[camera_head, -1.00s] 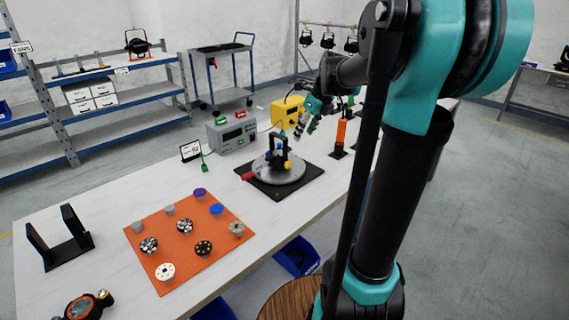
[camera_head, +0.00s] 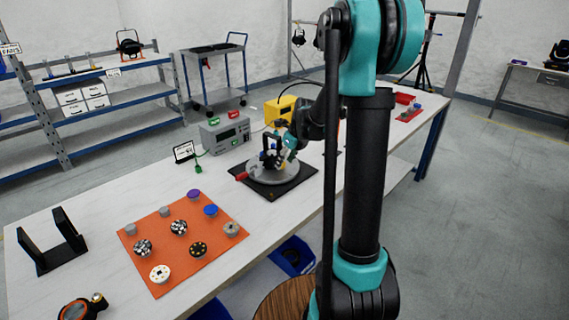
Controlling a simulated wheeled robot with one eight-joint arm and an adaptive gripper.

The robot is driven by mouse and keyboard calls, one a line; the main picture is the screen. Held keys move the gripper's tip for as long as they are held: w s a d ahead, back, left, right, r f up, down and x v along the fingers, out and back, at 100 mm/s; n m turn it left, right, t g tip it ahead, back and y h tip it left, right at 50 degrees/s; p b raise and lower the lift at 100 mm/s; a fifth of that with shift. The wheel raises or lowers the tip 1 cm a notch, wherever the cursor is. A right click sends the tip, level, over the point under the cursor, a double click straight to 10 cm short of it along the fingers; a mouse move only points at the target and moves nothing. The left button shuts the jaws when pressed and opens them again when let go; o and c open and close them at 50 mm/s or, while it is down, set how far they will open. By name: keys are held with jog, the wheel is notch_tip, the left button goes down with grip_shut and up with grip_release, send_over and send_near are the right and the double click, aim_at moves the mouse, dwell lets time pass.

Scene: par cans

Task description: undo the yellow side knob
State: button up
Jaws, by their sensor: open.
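A small black par can (camera_head: 268,158) with blue parts stands on a round grey turntable (camera_head: 262,180), which sits on a black mat (camera_head: 296,185). My gripper (camera_head: 282,156) reaches down to the right side of the can, its fingers open. The yellow side knob does not show clearly now; the gripper covers that side of the can. Whether the fingers touch the knob or stand around it cannot be told at this size.
A red handle (camera_head: 241,177) sticks out at the turntable's left. Behind stand a grey box (camera_head: 224,134) with displays and a yellow case (camera_head: 279,110). An orange mat (camera_head: 172,248) with several round parts lies in front. A black bracket (camera_head: 54,243) stands far left.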

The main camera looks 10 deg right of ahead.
jog(key=shift+w+a+f, duration=0.15)
jog(key=shift+w+f, duration=0.05)
jog(key=shift+f, duration=0.45)
jog(key=shift+c, duration=0.3)
grip_shut()
jog(key=shift+s+a+n+t+h, duration=0.25)
jog(key=shift+t+h, duration=0.35)
jog(key=shift+h, duration=0.3)
jog(key=shift+f+n+t+h, duration=0.1)
jog(key=shift+n+t+h, duration=0.15)
jog(key=shift+t+h, duration=0.55)
jog(key=shift+o, duration=0.3)
grip_release()
